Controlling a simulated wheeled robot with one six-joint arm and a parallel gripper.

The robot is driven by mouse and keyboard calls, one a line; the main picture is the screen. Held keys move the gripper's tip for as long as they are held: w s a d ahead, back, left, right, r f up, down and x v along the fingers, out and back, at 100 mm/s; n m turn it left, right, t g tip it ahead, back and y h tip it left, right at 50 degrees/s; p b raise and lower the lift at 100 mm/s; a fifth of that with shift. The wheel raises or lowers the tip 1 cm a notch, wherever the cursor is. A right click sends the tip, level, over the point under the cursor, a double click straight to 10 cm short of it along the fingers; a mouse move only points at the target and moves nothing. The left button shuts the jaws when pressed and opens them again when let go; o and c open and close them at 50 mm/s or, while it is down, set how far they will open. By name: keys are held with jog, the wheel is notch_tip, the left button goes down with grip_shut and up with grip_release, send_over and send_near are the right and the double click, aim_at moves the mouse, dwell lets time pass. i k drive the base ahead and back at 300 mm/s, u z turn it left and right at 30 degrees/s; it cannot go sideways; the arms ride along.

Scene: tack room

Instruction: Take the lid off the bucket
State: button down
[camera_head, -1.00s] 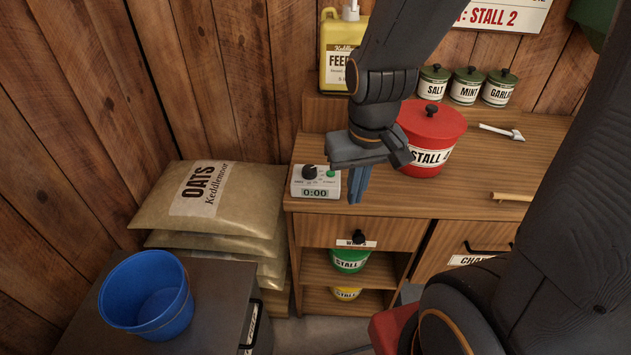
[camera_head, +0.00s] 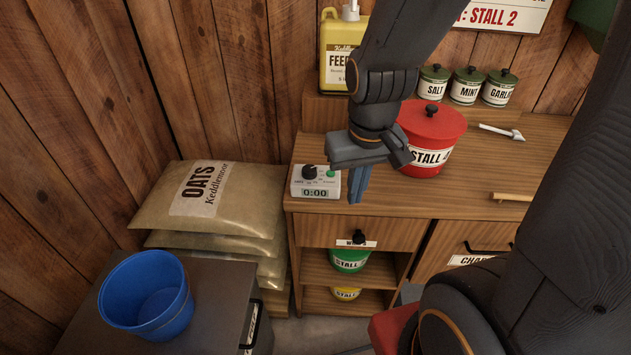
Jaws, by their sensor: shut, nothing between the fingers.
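A red bucket (camera_head: 424,165) labelled "STALL" stands upright on the wooden counter. Its red lid (camera_head: 416,121) with a black knob (camera_head: 431,109) is on top. My gripper (camera_head: 357,186) points down at the counter's front edge, to the left of the bucket and apart from it. Its blue-grey fingers are shut and empty. My wrist hides a little of the bucket's left side.
A timer (camera_head: 316,182) reading 0:00 stands just left of my gripper. A yellow jug (camera_head: 338,52) and several green-lidded canisters (camera_head: 466,86) stand behind. A white-headed tool (camera_head: 502,131) lies right of the bucket. An empty blue bucket (camera_head: 147,295) stands at lower left.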

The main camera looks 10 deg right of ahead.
aim_at(429, 120)
jog(key=k, duration=1.3)
jog(key=z, duration=0.8)
jog(key=i, duration=0.8)
jog(key=u, duration=0.6)
jog(key=i, duration=0.8)
jog(key=u, duration=0.15)
